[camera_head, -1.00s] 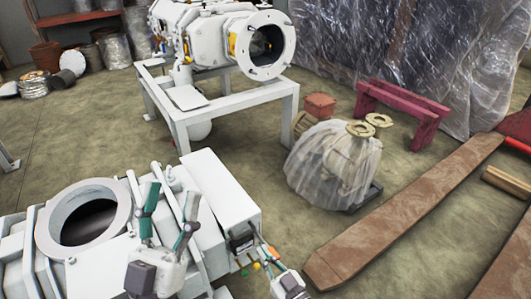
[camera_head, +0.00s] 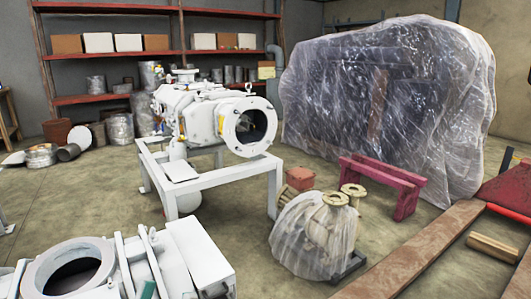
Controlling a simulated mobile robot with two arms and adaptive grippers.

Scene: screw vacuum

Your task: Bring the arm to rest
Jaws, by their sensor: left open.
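My left gripper (camera_head: 148,290) shows only as a green fingertip at the bottom edge, in front of the white vacuum pump at lower left. It is open, and nothing shows held in it; the rest of it is below the picture. The near white pump (camera_head: 203,258) has a large round flanged opening (camera_head: 68,270) facing up. A second white pump (camera_head: 200,122) rests on a white steel stand (camera_head: 230,176), its round flange facing right. My right gripper is not in view.
A plastic-wrapped part (camera_head: 312,240) sits on the floor right of the stand. Behind it are a red trestle (camera_head: 385,178) and a large wrapped machine (camera_head: 385,100). A long brown beam (camera_head: 425,245) crosses lower right. Shelves (camera_head: 110,99) line the back wall.

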